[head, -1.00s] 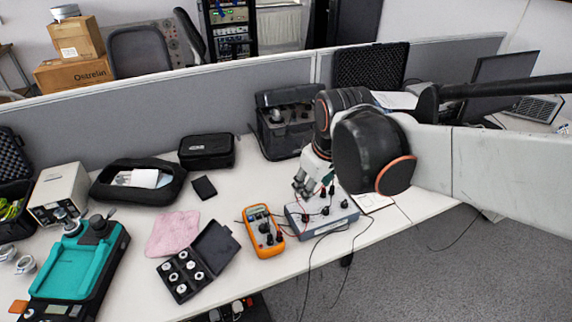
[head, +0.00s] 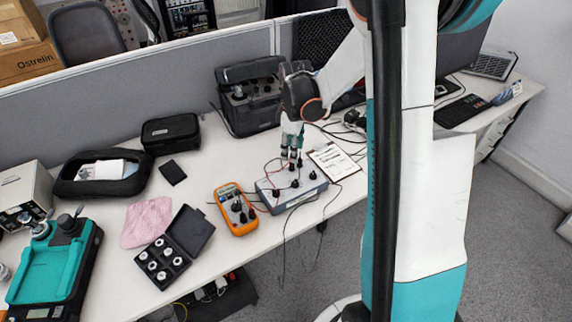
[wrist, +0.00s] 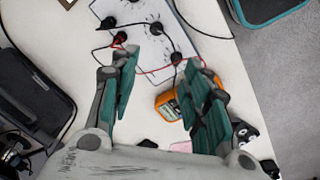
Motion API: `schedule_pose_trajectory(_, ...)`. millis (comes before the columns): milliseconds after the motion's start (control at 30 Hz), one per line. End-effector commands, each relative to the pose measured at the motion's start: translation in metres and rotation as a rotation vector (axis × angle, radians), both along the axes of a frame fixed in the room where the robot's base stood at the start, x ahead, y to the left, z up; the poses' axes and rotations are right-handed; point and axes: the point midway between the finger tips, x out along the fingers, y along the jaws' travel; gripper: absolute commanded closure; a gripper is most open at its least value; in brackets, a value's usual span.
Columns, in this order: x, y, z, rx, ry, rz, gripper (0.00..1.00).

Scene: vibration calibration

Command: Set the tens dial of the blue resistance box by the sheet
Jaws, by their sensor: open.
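The resistance box (head: 302,198) is a low blue-grey box with several black knobs and red and black leads on top. It sits near the table's front edge. My gripper (head: 291,158) points down just above its back part, fingers apart. In the wrist view, my open gripper (wrist: 162,62) has the pale top of the box (wrist: 146,48) beyond and between its fingertips. No knob is clearly between the fingers. Dial markings are too small to read. The sheet (head: 335,164) lies on a clipboard right of the box; its writing is unreadable.
An orange multimeter (head: 236,214) lies left of the box, with leads around both. A black case of weights (head: 161,263), a pink cloth (head: 147,221) and a teal device (head: 50,268) are further left. An open black case (head: 255,112) stands behind. Cables hang over the front edge.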

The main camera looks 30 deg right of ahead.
Motion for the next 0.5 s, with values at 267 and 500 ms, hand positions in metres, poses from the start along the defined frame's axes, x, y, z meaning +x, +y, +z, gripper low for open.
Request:
schedule_pose_trajectory(267,0.006,-0.017,-0.029,0.011,0.044,0.052,0.57)
schedule_pose_trajectory(500,0.006,-0.017,-0.058,0.011,0.046,0.053,0.57)
